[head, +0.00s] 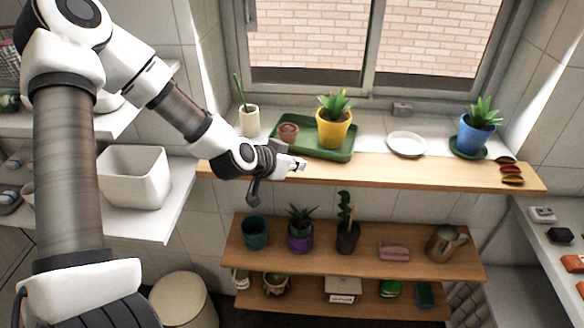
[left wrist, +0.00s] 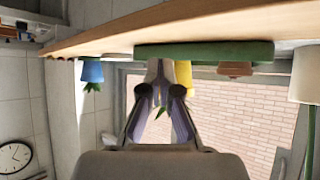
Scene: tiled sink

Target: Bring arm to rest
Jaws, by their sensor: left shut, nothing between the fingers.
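My left arm comes in from the left in the head view. Its left gripper (head: 297,164) is shut and empty, at the left part of the upper wooden shelf (head: 400,172), near the front of the green tray (head: 345,154). The left wrist view appears upside down; there the gripper (left wrist: 160,75) shows in front of the green tray (left wrist: 205,52), with the window behind. I cannot tell if the gripper touches the shelf or tray. My right gripper is not in view.
On the tray stand a yellow pot (head: 334,128) and a small terracotta pot (head: 288,132). A white cup (head: 249,121), white plate (head: 407,144) and blue pot (head: 473,138) are nearby. Lower shelves (head: 380,265) hold pots and a metal pitcher (head: 445,243). A white bin (head: 135,180) stands left.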

